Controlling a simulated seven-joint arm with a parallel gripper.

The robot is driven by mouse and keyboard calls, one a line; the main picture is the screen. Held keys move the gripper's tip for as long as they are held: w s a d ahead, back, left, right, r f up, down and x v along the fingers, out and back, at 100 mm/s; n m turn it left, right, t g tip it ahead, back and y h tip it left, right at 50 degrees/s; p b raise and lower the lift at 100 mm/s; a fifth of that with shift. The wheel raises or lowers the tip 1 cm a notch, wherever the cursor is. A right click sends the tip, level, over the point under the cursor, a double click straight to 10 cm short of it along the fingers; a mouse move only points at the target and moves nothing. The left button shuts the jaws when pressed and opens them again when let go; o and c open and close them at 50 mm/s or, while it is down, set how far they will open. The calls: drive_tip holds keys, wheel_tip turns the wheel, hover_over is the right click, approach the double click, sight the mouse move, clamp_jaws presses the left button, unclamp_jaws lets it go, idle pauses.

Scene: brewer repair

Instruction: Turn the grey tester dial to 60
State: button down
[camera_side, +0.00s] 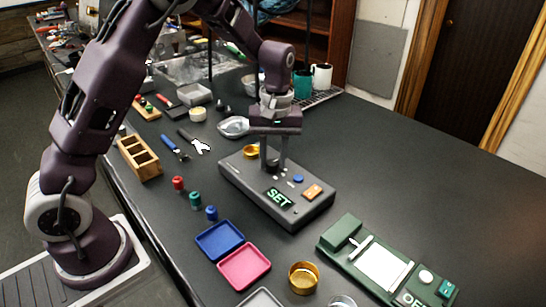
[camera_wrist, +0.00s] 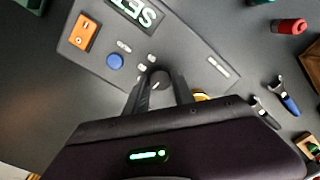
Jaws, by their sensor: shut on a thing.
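The grey tester (camera_side: 240,180) is a long box on the black table in the middle of the side view. It also shows in the wrist view (camera_wrist: 190,45). Its display (camera_side: 279,197) reads SET in green letters. My gripper (camera_side: 273,168) points straight down over the tester. In the wrist view its fingers (camera_wrist: 160,88) are shut on the small dark grey dial (camera_wrist: 158,77), one finger on each side. A small pale mark shows on the dial, but the scale numbers are too small to read.
On the tester are a blue button (camera_side: 298,179), an orange switch (camera_side: 312,192) and a brass cup (camera_side: 250,151). A green device (camera_side: 343,232) lies to the right. Blue (camera_side: 219,241) and pink (camera_side: 244,266) trays are in front. The table at right is clear.

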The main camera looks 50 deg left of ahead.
sight(275, 162)
drive_tip(key=m, duration=0.6)
idle(0.3)
drive_tip(key=shift+m, duration=0.4)
drive_tip(key=c, duration=1.1)
unclamp_jaws()
drive_tip(key=shift+d, duration=0.1)
drive_tip(key=shift+o, duration=0.2)
wheel_tip(275, 162, up, 7)
drive_tip(key=shift+w+d+r, duration=0.1)
